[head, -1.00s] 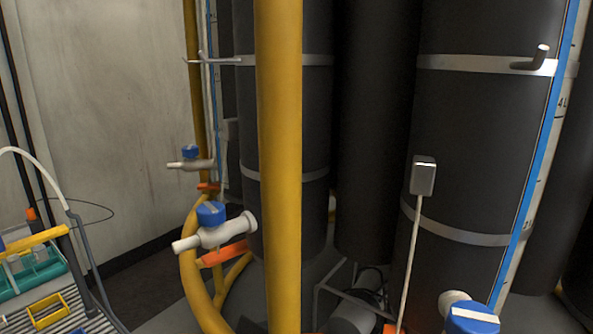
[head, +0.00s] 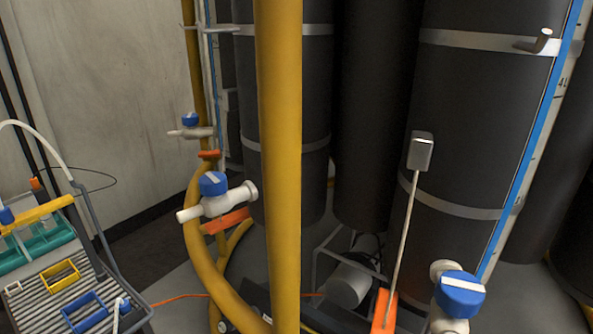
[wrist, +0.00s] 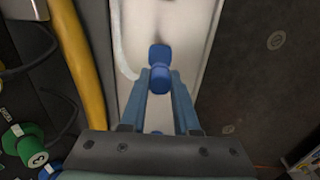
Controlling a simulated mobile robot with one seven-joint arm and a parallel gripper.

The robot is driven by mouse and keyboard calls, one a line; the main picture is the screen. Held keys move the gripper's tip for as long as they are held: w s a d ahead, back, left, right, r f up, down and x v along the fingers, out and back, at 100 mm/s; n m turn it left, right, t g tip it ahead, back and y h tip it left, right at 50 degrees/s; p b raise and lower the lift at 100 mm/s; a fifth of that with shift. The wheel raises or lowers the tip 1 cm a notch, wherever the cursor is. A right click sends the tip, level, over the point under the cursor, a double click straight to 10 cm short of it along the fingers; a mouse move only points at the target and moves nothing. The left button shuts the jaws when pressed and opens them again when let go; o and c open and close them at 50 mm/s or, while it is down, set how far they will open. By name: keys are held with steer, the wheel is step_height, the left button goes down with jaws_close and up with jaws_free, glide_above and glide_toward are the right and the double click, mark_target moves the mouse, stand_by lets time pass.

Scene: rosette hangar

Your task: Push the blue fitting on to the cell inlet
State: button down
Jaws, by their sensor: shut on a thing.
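In the wrist view, my gripper (wrist: 160,86) is shut on the blue fitting (wrist: 160,78), which sits between the two fingertips. A blue knob-like part (wrist: 160,53) shows just beyond the fingertips, in line with the fitting; I cannot tell whether it belongs to the fitting or to the inlet. Both lie in front of a pale panel (wrist: 190,50). A white tube curves down at the left of the fingers. I cannot make out the cell inlet for certain. My gripper does not show in the head view.
The wrist view shows a yellow pipe (wrist: 78,60) left of the fingers and a green numbered part (wrist: 25,145) at lower left. In the head view, a yellow pipe (head: 278,150) stands before dark columns (head: 465,110). A blue-handled valve (head: 460,295) is at lower right, a rack (head: 50,290) at lower left.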

steer(key=w+a+r+n+t+h, duration=0.3)
steer(key=w+a+r+n+t, duration=0.25)
steer(key=w+r, duration=0.55)
steer(key=w+a+r+n+t+h, duration=0.4)
steer(key=w+r+n, duration=0.25)
steer(key=w, duration=0.85)
steer(key=shift+x, duration=2.65)
steer(key=shift+w+d+f+b, duration=0.2)
steer(key=shift+f+b, duration=0.05)
steer(key=shift+b, duration=0.35)
steer(key=c, duration=0.6)
jaws_free()
